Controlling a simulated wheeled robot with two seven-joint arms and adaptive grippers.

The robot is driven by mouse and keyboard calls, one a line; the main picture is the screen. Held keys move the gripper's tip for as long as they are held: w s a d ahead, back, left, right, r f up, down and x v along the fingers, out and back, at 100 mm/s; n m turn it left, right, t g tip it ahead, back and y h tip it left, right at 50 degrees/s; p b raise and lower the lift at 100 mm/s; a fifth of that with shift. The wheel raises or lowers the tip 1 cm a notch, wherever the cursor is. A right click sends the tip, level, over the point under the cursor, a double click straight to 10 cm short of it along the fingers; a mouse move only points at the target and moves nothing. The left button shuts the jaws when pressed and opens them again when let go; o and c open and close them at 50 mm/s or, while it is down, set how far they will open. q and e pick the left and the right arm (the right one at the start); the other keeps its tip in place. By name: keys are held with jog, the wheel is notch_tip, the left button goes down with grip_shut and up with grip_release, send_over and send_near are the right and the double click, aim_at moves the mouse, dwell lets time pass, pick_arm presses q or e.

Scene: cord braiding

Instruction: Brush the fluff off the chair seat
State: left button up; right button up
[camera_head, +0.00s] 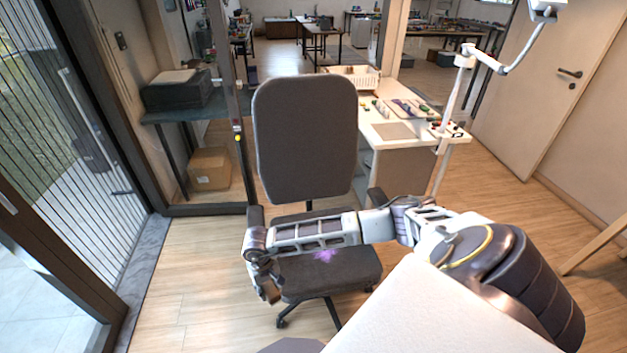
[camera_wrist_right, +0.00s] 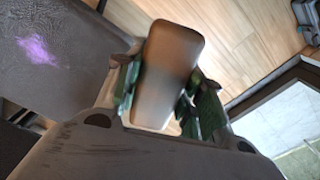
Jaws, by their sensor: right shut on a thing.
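The dark grey chair seat (camera_head: 345,278) is partly hidden behind my right arm in the head view. A small purple patch of fluff (camera_head: 326,255) lies on it; the fluff also shows in the right wrist view (camera_wrist_right: 38,50) at the upper left. My right gripper (camera_head: 268,288) is by the seat's left edge, pointing down. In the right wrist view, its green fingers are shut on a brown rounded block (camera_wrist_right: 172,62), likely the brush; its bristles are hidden. In that view the held brush is over the wooden floor, apart from the fluff. My left gripper is not in view.
The chair's tall backrest (camera_head: 305,135) rises behind the seat, with armrests (camera_head: 376,197) at the sides. A white table (camera_head: 400,128) with tools stands behind it. A cardboard box (camera_head: 209,169) sits at left. The wooden floor left of the chair is clear.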

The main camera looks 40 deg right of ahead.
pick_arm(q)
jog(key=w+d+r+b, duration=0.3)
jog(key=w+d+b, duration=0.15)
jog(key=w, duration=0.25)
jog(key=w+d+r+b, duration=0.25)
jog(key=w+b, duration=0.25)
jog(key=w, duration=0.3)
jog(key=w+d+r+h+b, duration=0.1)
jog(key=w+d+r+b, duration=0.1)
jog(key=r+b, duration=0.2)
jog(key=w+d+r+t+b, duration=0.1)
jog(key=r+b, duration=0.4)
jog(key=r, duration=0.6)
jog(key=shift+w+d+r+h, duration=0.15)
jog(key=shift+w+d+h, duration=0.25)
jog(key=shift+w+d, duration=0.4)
pick_arm(e)
jog(key=w+d+f+m, duration=0.2)
jog(key=d+f+m, duration=0.1)
jog(key=d+m, duration=0.6)
jog(key=w+d+f+m, duration=0.3)
jog(key=d+m, duration=0.6)
jog(key=m, duration=0.4)
jog(key=w+d+f+m, duration=0.2)
jog(key=d+f+m, duration=0.2)
jog(key=d+m, duration=0.5)
jog(key=shift+w+d+m, duration=0.15)
jog(key=shift+d+m, duration=0.1)
jog(key=shift+m, duration=0.65)
